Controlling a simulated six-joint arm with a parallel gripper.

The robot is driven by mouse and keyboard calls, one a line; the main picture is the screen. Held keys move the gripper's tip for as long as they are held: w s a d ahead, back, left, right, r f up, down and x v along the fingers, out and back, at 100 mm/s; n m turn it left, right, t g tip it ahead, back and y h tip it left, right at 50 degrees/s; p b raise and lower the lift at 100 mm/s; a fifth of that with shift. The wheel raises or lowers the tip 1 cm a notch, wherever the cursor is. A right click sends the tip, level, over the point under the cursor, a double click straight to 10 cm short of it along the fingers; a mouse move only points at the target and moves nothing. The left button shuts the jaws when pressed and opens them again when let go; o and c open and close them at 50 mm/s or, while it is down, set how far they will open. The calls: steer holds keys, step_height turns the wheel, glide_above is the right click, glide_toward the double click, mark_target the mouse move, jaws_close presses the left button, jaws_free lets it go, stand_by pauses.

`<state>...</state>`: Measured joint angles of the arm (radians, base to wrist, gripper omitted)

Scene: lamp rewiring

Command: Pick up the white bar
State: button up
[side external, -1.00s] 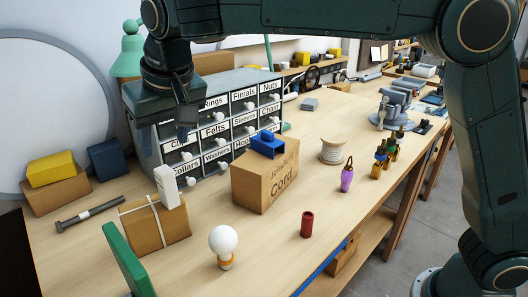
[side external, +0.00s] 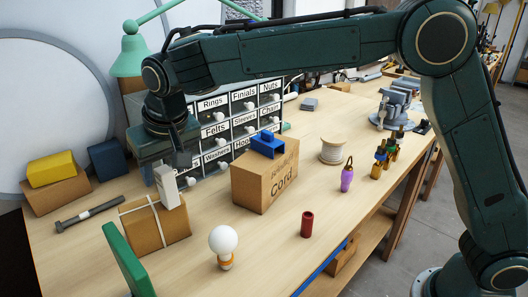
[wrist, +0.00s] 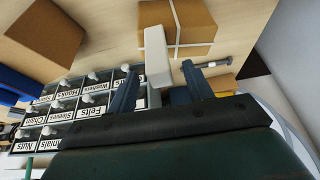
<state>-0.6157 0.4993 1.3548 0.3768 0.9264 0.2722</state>
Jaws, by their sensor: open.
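In the wrist view the white bar (wrist: 157,57) shows between and beyond my two fingertips. My gripper (side external: 166,164) is open, just above the bar's top and partly in front of the drawer cabinet. In the wrist view my gripper (wrist: 159,70) has a finger to each side of the bar's near end. I cannot tell whether either finger touches it.
The labelled drawer cabinet (side external: 240,121) stands close behind my gripper. A cord box (side external: 266,184) with a blue part on top is to the right. A bolt (side external: 88,214) lies left of the tied box. A light bulb (side external: 223,243) and a green panel (side external: 127,260) are in front.

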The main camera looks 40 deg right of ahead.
steer(key=shift+x, duration=1.95)
steer(key=shift+c, duration=0.2)
jaws_close()
